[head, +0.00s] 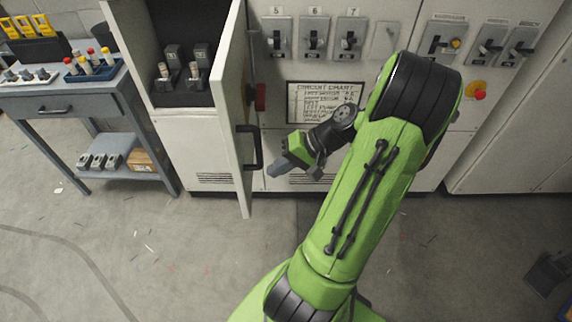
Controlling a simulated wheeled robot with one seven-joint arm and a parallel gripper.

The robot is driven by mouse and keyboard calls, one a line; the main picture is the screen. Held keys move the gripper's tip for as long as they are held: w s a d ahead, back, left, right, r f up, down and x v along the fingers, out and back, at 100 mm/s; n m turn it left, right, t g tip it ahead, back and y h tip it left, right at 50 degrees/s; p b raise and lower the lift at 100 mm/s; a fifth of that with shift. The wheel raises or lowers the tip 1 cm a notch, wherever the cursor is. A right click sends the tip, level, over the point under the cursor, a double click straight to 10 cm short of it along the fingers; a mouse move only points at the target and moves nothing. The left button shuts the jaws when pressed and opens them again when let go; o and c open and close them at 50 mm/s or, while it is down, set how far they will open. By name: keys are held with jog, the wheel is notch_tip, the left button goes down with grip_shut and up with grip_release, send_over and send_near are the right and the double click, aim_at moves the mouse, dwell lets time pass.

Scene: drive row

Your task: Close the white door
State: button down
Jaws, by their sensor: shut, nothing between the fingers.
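The white door (231,95) stands open, swung out from the left cabinet toward me, so I see it nearly edge-on. A black handle (250,148) is on its right-hand face, low down. A red knob or lock (260,97) shows just right of the door. The open cabinet (182,70) behind it has a dark inside with small switch units. My gripper (273,170) is shut and empty. It is to the right of the door, near the handle's lower end; whether it touches the handle I cannot tell.
A grey workbench (75,105) with trays stands left of the cabinet. Wall switches (315,38), a chart (322,102) and a red button (479,94) are on panels behind my arm. The concrete floor (130,245) in front is mostly clear. A dark object (548,272) lies at lower right.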

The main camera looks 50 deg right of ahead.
aim_at(242, 180)
jog(key=w+a, duration=0.1)
jog(key=w+a+f+b, duration=0.1)
jog(key=w, duration=0.1)
jog(key=w+a+f, duration=0.1)
jog(key=shift+w+a, duration=0.15)
jog(key=shift+a, duration=0.1)
jog(key=shift+w+a, duration=0.15)
jog(key=shift+w, duration=0.1)
jog(key=shift+w+a, duration=0.1)
